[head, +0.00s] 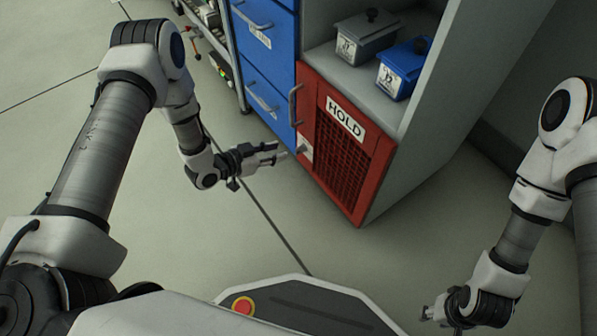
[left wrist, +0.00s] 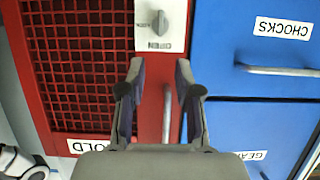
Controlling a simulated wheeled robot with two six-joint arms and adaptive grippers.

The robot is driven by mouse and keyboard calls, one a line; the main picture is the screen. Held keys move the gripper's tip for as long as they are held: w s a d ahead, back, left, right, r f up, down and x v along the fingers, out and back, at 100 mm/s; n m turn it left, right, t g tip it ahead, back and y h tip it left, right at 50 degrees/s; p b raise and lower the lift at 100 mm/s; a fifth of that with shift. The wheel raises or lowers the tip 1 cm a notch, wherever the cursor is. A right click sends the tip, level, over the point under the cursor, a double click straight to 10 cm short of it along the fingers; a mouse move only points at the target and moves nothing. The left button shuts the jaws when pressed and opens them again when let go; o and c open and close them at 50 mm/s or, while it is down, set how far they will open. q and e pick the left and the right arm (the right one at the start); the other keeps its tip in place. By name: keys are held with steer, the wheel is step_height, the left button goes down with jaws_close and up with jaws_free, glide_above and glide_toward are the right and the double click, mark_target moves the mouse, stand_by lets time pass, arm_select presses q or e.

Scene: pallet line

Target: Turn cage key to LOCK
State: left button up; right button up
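The red cage door marked HOLD (head: 343,150) is shut, with a mesh panel. Its white lock plate (head: 306,149) is near the door's left edge. In the left wrist view the plate (left wrist: 144,39) carries a grey key knob (left wrist: 159,22), whose long side runs roughly up and down in the picture. The plate's small lettering is hard to read. My left gripper (head: 280,152) points at the plate from the left, just short of it. In the left wrist view its fingers (left wrist: 160,72) are apart and empty, below the knob. My right gripper (head: 427,313) hangs low at right, apart from the cabinet.
A grey door handle (head: 295,104) stands out above the plate. Blue drawers (head: 262,60) with handles adjoin the door on the left. A grey bin (head: 364,40) and a blue bin (head: 404,68) sit on the shelf above. The floor in front is clear.

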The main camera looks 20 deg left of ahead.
arm_select(q)
steer(key=b+x, duration=0.1)
steer(key=x, duration=0.1)
steer(key=f+b+x, duration=0.1)
steer(key=b+x, duration=0.1)
steer(key=x, duration=0.1)
steer(key=b+x, duration=0.1)
steer(key=x, duration=0.2)
steer(key=shift+s+a+f+b, duration=0.1)
steer(key=shift+s+f+b, duration=0.1)
steer(key=shift+f+b, duration=0.15)
arm_select(e)
step_height(320, 180, down, 6)
steer(key=shift+w, duration=0.4)
arm_select(q)
jaws_close()
arm_select(e)
steer(key=shift+f, duration=0.15)
